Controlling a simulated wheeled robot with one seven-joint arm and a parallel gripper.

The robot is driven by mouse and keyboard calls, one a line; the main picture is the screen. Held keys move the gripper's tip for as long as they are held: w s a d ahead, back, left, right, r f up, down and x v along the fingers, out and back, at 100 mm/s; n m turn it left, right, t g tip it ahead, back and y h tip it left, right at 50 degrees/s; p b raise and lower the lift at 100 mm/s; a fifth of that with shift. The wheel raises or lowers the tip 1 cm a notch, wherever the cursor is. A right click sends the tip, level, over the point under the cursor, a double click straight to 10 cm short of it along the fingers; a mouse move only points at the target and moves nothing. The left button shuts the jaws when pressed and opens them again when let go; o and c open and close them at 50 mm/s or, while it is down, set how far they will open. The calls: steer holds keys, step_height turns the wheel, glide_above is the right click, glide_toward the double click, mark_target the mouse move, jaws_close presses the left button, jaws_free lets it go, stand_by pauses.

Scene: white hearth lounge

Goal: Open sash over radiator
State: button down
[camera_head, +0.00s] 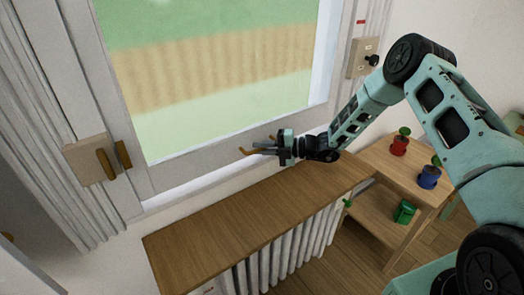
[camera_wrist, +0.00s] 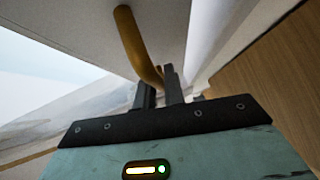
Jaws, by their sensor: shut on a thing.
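The window sash (camera_head: 225,142) has a pale frame around a large pane, with green and tan bands outside. A bright strip shows below its bottom rail; I cannot tell whether this is a gap. My gripper (camera_head: 262,150) is at the bottom rail, shut on a curved brass handle (camera_head: 245,151). In the wrist view the handle (camera_wrist: 133,42) curves down to my fingers (camera_wrist: 160,92), and its gripped end is partly hidden. The white radiator (camera_head: 285,250) stands below the window, under a wooden shelf (camera_head: 235,220).
A plate with brass levers (camera_head: 104,164) is on the left frame. A wall plate with a black knob (camera_head: 371,60) is at right. A wooden side table (camera_head: 378,160) holds red (camera_head: 399,146), blue (camera_head: 428,178) and green (camera_head: 404,212) items. The shelf top is clear.

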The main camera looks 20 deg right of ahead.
step_height(320, 180, up, 23)
steer(key=p, duration=1.4)
steer(key=shift+r, duration=0.15)
steer(key=c, duration=1.5)
jaws_free()
steer(key=b, duration=0.5)
glide_toward(262, 78)
steer(key=s+d+r, duration=0.3)
steer(key=s+d, duration=0.2)
steer(key=s, duration=0.3)
steer(key=shift+s, duration=0.25)
